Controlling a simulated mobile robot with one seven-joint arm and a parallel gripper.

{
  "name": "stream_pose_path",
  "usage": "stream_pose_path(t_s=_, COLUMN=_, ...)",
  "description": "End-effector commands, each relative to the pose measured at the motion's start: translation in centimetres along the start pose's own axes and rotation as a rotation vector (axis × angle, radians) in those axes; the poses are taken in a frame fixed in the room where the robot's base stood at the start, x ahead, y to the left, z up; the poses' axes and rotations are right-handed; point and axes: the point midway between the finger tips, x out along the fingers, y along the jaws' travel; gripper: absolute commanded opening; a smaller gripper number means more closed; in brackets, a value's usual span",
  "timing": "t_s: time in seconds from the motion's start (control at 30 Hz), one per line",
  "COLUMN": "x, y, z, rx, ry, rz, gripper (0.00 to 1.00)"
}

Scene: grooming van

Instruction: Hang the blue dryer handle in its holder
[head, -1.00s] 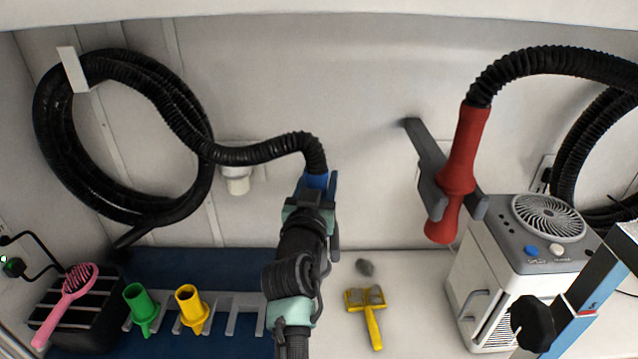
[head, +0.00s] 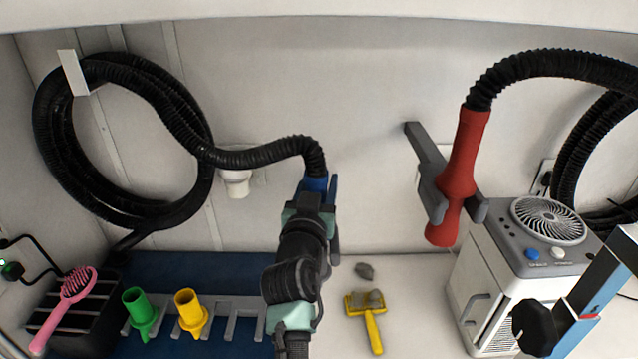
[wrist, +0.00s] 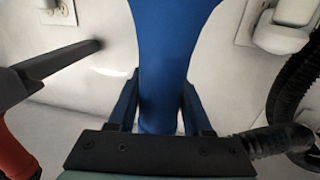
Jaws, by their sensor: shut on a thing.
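The blue dryer handle (head: 314,184) hangs from a black ribbed hose (head: 265,154) in the middle of the head view. My gripper (wrist: 160,108) is shut on it, with a finger on each side of the blue body in the wrist view (wrist: 170,50). The handle is held in front of the wall, and most of it is hidden behind my arm in the head view. A grey piece (head: 335,245) shows just right of my gripper; I cannot tell whether it is a holder prong. No empty holder shows clearly.
A white fan unit (head: 490,290), yellow brush (head: 372,325), nozzle rack (head: 235,305) and pink brush (head: 75,290) stand below. A white wall fixture (head: 236,184) is left.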

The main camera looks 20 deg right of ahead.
Motion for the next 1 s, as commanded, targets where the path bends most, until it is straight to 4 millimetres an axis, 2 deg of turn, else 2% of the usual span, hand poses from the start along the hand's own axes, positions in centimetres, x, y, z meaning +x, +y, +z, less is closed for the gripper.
stream_pose_path(t_s=0.13, x=0.0, y=0.0, z=-0.3, rx=0.001, ry=0.006, rz=-0.001, gripper=0.00)
stream_pose_path(t_s=1.0, x=0.0, y=0.0, z=0.9, rx=0.001, ry=0.007, rz=-0.001, gripper=0.00)
